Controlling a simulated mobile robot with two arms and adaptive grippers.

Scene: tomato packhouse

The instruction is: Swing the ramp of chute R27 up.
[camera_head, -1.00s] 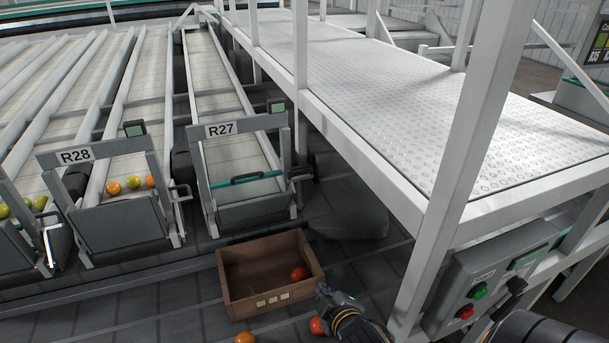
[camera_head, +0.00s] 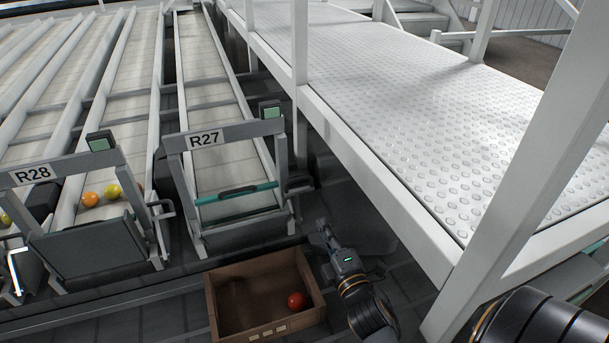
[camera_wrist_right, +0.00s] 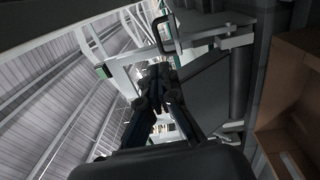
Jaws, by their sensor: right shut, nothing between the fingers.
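Chute R27 (camera_head: 205,138) stands left of centre in the head view, its number plate on a grey frame. A grey panel (camera_head: 240,213) lies low across its front, with a teal bar and dark grip (camera_head: 238,190) just above it. I cannot tell the ramp's exact angle. A dark looped handle (camera_head: 300,184) sticks out on the chute's right side. My right gripper (camera_head: 323,230) is shut and empty, right of and below that handle, apart from it. In the right wrist view its fingers (camera_wrist_right: 158,80) point toward a dark looped handle (camera_wrist_right: 166,34). My left gripper is not in view.
A brown crate (camera_head: 213,303) with a red tomato (camera_head: 297,300) sits on the floor below R27, left of my right gripper. Chute R28 (camera_head: 32,174) stands at left, with tomatoes behind its panel. A white-framed walkway (camera_head: 350,185) with posts bounds the right side.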

